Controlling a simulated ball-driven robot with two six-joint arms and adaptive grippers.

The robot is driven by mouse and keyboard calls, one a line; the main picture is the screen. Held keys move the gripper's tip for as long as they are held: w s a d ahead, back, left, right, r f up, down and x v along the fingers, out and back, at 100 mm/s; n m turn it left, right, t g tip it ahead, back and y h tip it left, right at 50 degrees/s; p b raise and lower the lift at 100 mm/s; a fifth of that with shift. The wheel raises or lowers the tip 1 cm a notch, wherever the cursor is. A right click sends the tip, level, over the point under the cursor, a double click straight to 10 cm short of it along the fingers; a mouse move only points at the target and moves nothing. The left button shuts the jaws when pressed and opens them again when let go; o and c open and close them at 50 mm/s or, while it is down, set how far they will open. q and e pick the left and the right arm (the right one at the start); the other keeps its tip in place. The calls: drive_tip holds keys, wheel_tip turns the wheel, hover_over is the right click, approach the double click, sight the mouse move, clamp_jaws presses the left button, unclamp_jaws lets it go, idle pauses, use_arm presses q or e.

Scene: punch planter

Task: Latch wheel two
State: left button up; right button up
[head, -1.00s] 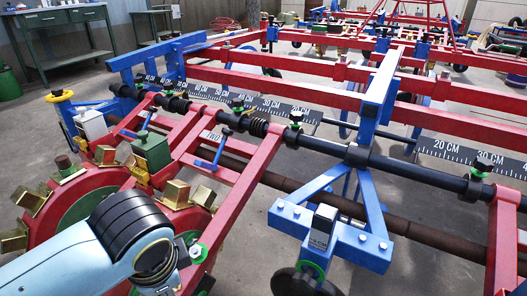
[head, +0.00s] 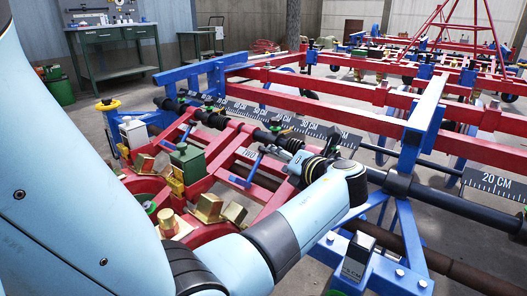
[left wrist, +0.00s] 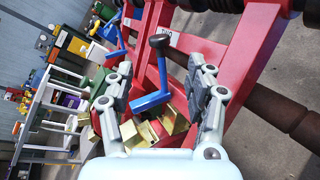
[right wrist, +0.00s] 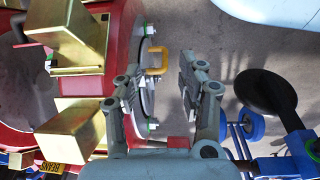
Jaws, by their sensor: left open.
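A blue latch lever with a dark round knob (head: 247,171) stands on the red frame beside a red planter wheel (head: 150,187) with several brass boxes. In the left wrist view the lever (left wrist: 151,98) shows between my spread fingers, its knob near the tips; I see no grip on it. My left gripper (head: 290,160) is open, just right of the lever in the head view.
A second blue lever (head: 187,132) stands farther back. A green box (head: 187,162) is left of the near lever. A black bar with a scale plate (head: 300,127) runs behind. A blue bracket (head: 405,250) stands at right. Grey floor is open beyond.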

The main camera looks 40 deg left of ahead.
sight(266, 153)
use_arm(q)
drive_tip(key=b+x, duration=0.2)
drive_tip(key=x, duration=0.2)
drive_tip(key=b+x, duration=0.2)
drive_tip(key=x, duration=0.3)
drive_tip(key=shift+f, duration=0.25)
drive_tip(key=shift+w+a+b, duration=0.25)
drive_tip(key=shift+a+b, duration=0.25)
drive_tip(key=shift+a, duration=0.25)
use_arm(e)
drive_tip(key=shift+w+a+r+t, duration=0.15)
drive_tip(key=shift+w+a+t, duration=0.1)
drive_tip(key=shift+w+t, duration=0.4)
drive_tip(key=shift+w+a+r+t, duration=0.2)
drive_tip(key=shift+w+a+t, duration=0.1)
drive_tip(key=shift+w+t, duration=0.3)
drive_tip(key=shift+w+a+r+t, duration=0.2)
drive_tip(key=shift+w+t, duration=0.25)
drive_tip(key=shift+w, duration=0.35)
use_arm(q)
drive_tip(key=c, duration=1.1)
clamp_jaws()
use_arm(e)
drive_tip(key=shift+a, duration=0.1)
